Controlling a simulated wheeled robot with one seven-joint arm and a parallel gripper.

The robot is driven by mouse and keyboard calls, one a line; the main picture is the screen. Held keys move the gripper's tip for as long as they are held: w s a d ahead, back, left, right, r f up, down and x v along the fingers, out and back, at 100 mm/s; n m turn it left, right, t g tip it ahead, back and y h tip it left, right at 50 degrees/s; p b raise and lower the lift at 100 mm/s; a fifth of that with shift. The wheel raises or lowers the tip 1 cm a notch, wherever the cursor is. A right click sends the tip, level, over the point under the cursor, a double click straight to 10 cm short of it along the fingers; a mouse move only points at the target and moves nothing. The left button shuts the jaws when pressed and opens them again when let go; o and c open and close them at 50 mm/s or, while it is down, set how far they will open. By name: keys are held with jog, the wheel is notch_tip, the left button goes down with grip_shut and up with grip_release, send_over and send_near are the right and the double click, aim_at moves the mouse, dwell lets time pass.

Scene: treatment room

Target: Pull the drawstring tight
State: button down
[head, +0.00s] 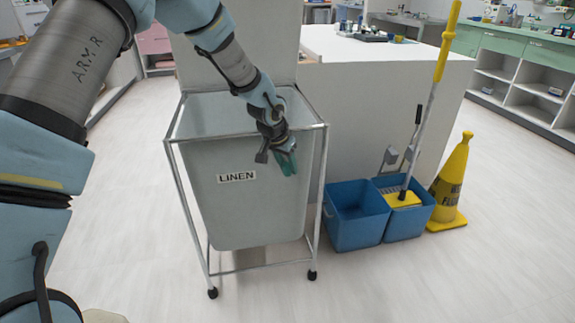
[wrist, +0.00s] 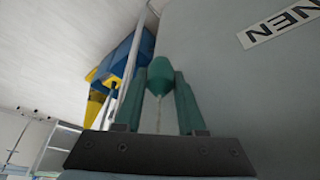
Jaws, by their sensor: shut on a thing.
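A grey-green linen bag (head: 245,212) with a LINEN label (head: 236,177) hangs in a metal frame on casters. It fills the right of the wrist view (wrist: 245,95). My gripper (head: 285,164) is at the bag's front, near the upper right corner and just below the frame's top rail. In the wrist view, my gripper (wrist: 158,82) has its green fingers shut on a dark green bead (wrist: 160,74). A thin pale cord (wrist: 158,117) runs from the bead between the fingers. In the head view my gripper hides the bead and cord.
The bag's frame (head: 322,185) has a thin right post close to my gripper. Blue mop buckets (head: 357,228) with a yellow-handled mop (head: 443,48) stand to the right, beside a yellow floor cone (head: 451,185). A white-topped counter (head: 385,45) is behind. The floor in front is clear.

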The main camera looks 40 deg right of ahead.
notch_tip(320, 180, down, 16)
jog(key=b, duration=0.8)
jog(key=c, duration=0.8)
grip_release()
jog(key=shift+f, duration=0.15)
jog(key=o, duration=0.3)
jog(key=shift+r, duration=0.2)
jog(key=p+v, duration=0.1)
jog(key=v, duration=0.9)
jog(key=shift+a+r, duration=0.15)
jog(key=shift+r, duration=0.2)
